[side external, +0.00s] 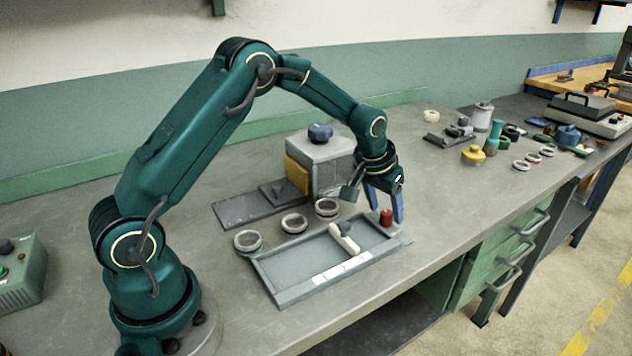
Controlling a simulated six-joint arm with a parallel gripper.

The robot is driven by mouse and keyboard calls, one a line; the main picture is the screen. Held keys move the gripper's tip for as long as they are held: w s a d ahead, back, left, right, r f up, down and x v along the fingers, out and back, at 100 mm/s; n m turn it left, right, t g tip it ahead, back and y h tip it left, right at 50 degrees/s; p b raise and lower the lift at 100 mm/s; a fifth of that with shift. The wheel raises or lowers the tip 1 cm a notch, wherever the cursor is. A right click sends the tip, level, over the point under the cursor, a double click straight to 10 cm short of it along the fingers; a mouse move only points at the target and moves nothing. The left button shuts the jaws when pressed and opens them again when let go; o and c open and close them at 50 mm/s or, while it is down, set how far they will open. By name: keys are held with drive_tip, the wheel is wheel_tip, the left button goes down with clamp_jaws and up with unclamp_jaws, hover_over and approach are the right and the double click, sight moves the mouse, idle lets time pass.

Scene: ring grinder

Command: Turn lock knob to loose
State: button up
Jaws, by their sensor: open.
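The grinder is a grey box (322,160) with a dark blue knob (320,132) on top and a yellow block (297,174) on its left side. My gripper (385,206) points down to the right of the box, its blue fingers apart. A small red cylinder (386,217) stands at the tray's back right corner, just below and between the fingertips in this view. I cannot tell whether the fingers touch it. No label shows which knob is the lock knob, and no loose or tight marking is readable.
A grey tray (281,285) holds a white bar with a dark end (345,237). Several rings (294,223) lie behind it. A dark flat plate (240,209) lies left of the box. Jars and parts, including a yellow one (473,155), stand farther right. The bench between is clear.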

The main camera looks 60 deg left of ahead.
sight(387, 213)
drive_tip(key=shift+v, duration=1.7)
drive_tip(key=s+d+r+t, duration=0.2)
drive_tip(key=s+r, duration=0.2)
drive_tip(key=r, duration=0.3)
drive_tip(key=s+d+r+t, duration=0.1)
drive_tip(key=s+d+r, duration=0.1)
drive_tip(key=s+r, duration=0.35)
drive_tip(key=s+d+f+m+g+h, duration=0.1)
drive_tip(key=s+d+f+m, duration=0.1)
drive_tip(key=s, duration=1.3)
drive_tip(key=shift+s+f+g, duration=0.35)
drive_tip(key=shift+f+g, duration=0.05)
drive_tip(key=shift+f, duration=0.15)
